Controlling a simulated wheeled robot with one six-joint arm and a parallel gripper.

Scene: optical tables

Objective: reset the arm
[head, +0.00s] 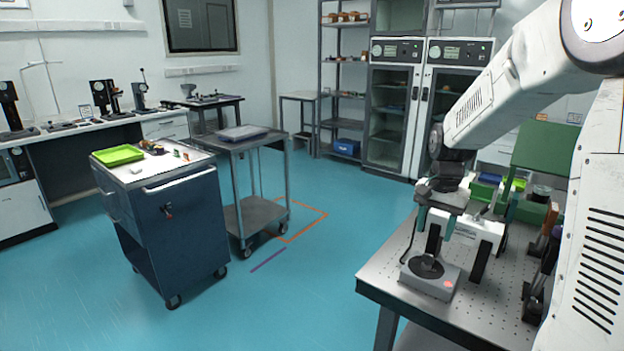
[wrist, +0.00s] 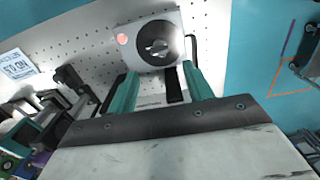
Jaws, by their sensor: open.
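My gripper (head: 435,224) hangs at the end of my white arm, pointing down over the perforated optical table (head: 385,284). Its two teal fingers are apart in the wrist view (wrist: 160,88), with nothing seen held between them. A small grey device (head: 420,284) with a dark round top and a reddish spot stands on the table just below the gripper. It also shows in the wrist view (wrist: 128,52), just beyond the fingertips. The fingers partly hide what is behind them, and I cannot tell in the head view whether they touch anything.
Green boxes (head: 545,150) and other equipment crowd the table's back and right. A blue drawer cart (head: 180,235) with a green tray (head: 118,155) and a grey trolley (head: 255,212) stand at the left. Blue floor lies open between them and the table.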

